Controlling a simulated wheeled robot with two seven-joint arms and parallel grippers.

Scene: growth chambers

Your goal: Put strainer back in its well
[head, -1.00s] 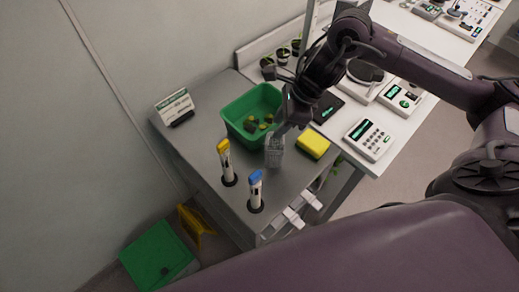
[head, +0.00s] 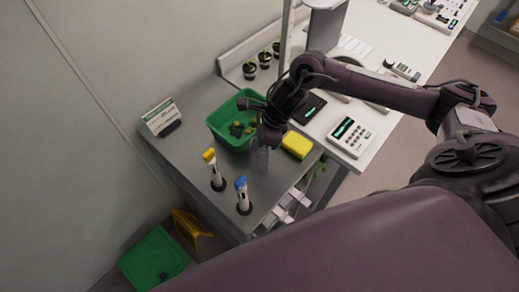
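A small grey, see-through, basket-like thing (head: 260,159), which looks like the strainer, is upright over the grey bench top between the green tub and the yellow sponge. My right gripper (head: 264,143) points down at its top. The fingers blend with it, so I cannot tell whether they are closed on it or whether it touches the bench. I cannot make out an empty well for it. My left gripper is not in view.
A green tub (head: 213,126) with plants stands behind. A yellow sponge (head: 297,145) lies right. Yellow-topped (head: 215,172) and blue-topped (head: 243,195) white holders stand in front.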

